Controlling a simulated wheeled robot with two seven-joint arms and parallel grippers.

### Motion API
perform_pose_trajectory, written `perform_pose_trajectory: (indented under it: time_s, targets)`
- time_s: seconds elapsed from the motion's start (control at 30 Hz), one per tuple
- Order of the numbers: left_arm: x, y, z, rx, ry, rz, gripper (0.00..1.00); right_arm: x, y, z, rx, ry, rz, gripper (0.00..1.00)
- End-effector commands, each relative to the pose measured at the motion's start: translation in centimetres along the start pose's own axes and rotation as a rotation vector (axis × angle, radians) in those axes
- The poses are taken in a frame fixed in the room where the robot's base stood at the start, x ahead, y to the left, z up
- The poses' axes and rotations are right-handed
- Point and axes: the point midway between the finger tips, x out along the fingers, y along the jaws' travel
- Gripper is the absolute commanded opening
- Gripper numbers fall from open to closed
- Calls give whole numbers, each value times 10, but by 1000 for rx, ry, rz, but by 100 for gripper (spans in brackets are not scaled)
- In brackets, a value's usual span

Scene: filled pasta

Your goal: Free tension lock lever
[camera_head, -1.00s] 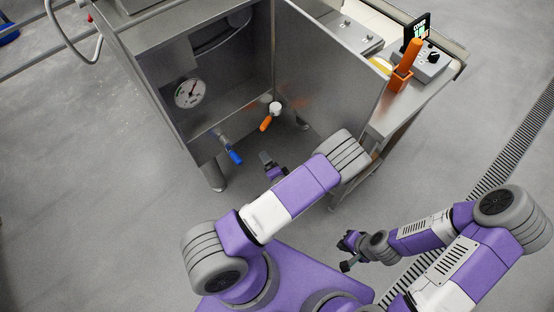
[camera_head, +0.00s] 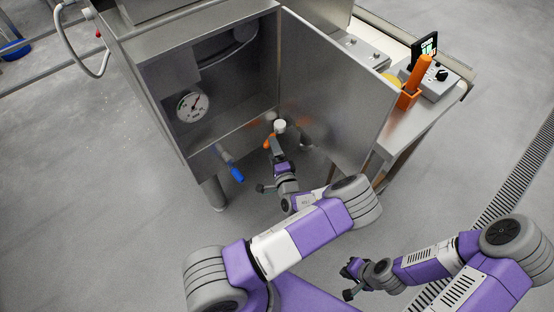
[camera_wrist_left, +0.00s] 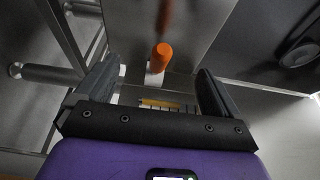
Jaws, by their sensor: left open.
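A lever with an orange handle (camera_head: 267,143) and a white hub (camera_head: 279,125) sits low under the open cabinet. In the left wrist view the rounded orange handle end (camera_wrist_left: 162,51) faces me. No label shows which lever is the tension lock. My left gripper (camera_head: 273,145) is close to the handle and partly covers it in the head view. In the left wrist view its fingers (camera_wrist_left: 158,67) are spread, with the handle end between them in the picture; no contact shows. My right gripper (camera_head: 347,279) is low over the floor, away from the machine, its jaws unclear.
A blue-handled valve (camera_head: 236,173) hangs left of the lever. The cabinet door (camera_head: 335,95) stands open on the right. A gauge (camera_head: 192,106) is inside the cabinet. An orange upright handle (camera_head: 421,77) stands on the side table. A machine leg (camera_head: 213,190) is at left.

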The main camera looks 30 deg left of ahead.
Motion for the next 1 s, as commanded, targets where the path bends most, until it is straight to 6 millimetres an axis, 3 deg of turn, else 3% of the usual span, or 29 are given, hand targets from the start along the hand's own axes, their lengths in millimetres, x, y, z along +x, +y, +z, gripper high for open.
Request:
perform_pose_trajectory:
  time_s: [0.4, 0.87, 1.0]
  targets:
    - [43, 2, 0, -2, 0, -1, 96, 12, 5, 0, 0, 0, 0, 0]
    - [51, 0, 0, -1, 1, -1, 96, 14, 5, 0, 0, 0, 0, 0]
    - [51, 0, 0, -1, 1, -1, 77, 14, 5, 0, 0, 0, 0, 0]
